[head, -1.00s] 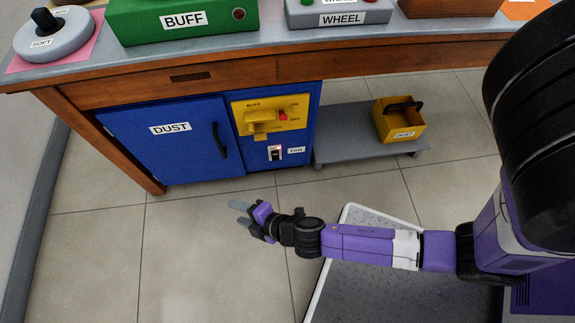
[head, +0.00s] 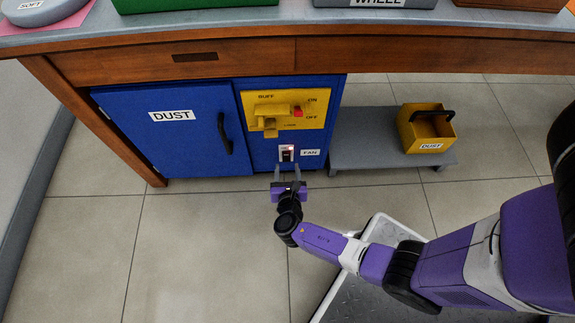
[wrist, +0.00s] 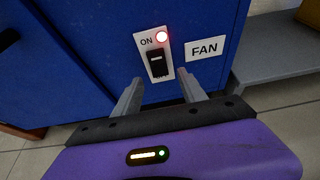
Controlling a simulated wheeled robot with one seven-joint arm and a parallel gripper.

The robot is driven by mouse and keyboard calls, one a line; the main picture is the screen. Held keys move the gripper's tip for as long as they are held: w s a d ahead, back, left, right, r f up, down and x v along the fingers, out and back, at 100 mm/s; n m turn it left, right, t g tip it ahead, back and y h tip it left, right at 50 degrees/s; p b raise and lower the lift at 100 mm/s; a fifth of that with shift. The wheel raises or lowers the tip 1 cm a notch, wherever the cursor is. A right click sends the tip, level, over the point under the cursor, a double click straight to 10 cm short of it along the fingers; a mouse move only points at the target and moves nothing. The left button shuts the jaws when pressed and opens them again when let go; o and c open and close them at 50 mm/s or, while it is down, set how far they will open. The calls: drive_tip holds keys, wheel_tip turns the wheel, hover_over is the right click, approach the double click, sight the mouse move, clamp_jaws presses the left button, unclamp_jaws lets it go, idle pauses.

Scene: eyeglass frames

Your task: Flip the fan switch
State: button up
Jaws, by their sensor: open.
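The fan switch (wrist: 156,63) is a black rocker on a white plate on the blue cabinet front. Its plate reads ON, and a red light glows above the rocker. The FAN label (wrist: 204,48) is to its right. In the head view the switch (head: 286,153) is at the lower right of the cabinet, below the yellow panel. My gripper (head: 291,172) is just in front of and below it, pointing at the cabinet. In the wrist view my gripper (wrist: 160,88) is open and empty, its fingers either side below the switch. I cannot tell whether the fingertips touch the cabinet.
The yellow panel (head: 311,123) with a lever and red knob is above the switch. A cabinet door (head: 175,140) marked DUST is to the left. A yellow DUST bin (head: 428,134) stands on a low grey shelf (head: 365,157) at right. The wooden bench (head: 400,53) overhangs above.

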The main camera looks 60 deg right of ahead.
sight(286, 160)
drive_tip(key=shift+b+x, duration=0.65)
drive_tip(key=shift+x, duration=1.1)
drive_tip(key=shift+f, duration=0.1)
clamp_jaws()
